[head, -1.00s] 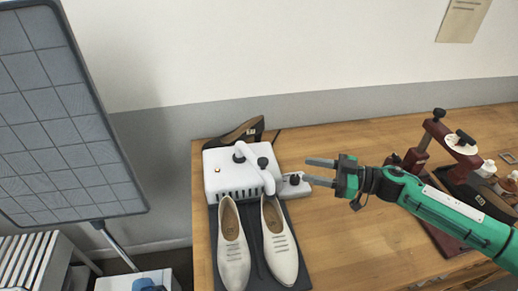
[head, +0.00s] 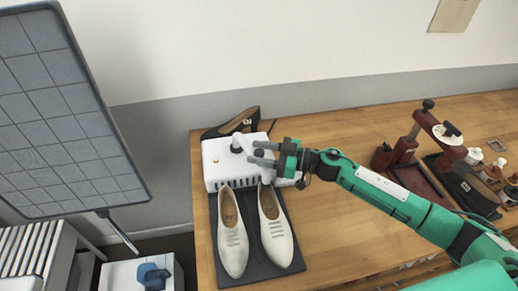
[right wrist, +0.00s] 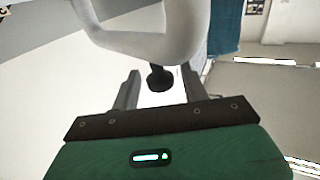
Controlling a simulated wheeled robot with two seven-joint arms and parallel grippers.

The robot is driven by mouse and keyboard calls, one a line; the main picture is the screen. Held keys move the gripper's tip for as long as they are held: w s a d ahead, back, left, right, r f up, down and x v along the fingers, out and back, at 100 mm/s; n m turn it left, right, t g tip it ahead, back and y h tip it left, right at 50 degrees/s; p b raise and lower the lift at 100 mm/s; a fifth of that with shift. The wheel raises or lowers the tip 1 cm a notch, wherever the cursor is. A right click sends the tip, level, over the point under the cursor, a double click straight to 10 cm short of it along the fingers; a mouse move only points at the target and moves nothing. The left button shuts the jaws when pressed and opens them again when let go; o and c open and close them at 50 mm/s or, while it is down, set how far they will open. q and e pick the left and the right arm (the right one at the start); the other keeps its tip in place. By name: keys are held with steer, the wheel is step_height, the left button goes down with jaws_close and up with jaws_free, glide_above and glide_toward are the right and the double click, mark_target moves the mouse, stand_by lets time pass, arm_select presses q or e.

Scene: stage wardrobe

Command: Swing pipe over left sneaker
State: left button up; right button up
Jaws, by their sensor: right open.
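A white machine (head: 222,168) stands at the left end of the wooden table. Its white curved pipe (head: 244,146) rises from the top and is partly hidden by my gripper. My right gripper (head: 264,154) is open at the pipe. In the right wrist view the pipe (right wrist: 150,42) curves across the top, and a black knob (right wrist: 160,79) shows between the open fingers (right wrist: 158,90). Contact cannot be told. My left gripper is not in view.
A dark high-heeled shoe (head: 232,125) stands behind the machine. A dark red stand (head: 400,150) and several small bottles are at the right of the table. A large grey gridded panel (head: 60,110) stands at the left. The table's middle is clear under my arm.

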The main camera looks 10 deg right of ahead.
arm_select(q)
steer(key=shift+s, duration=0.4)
arm_select(e)
steer(key=shift+a, duration=0.2)
jaws_close()
steer(key=shift+a+r+p, duration=0.1)
steer(key=shift+a+p, duration=0.1)
steer(key=shift+p, duration=0.2)
arm_select(q)
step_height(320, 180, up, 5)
steer(key=p, duration=0.4)
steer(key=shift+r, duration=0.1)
arm_select(e)
steer(key=a+m+t+h, duration=0.7)
steer(key=a+t+h, duration=0.1)
steer(key=a, duration=0.1)
steer(key=shift+m+t+h, duration=0.3)
steer(key=shift+m, duration=0.1)
steer(key=shift+w+a, duration=0.1)
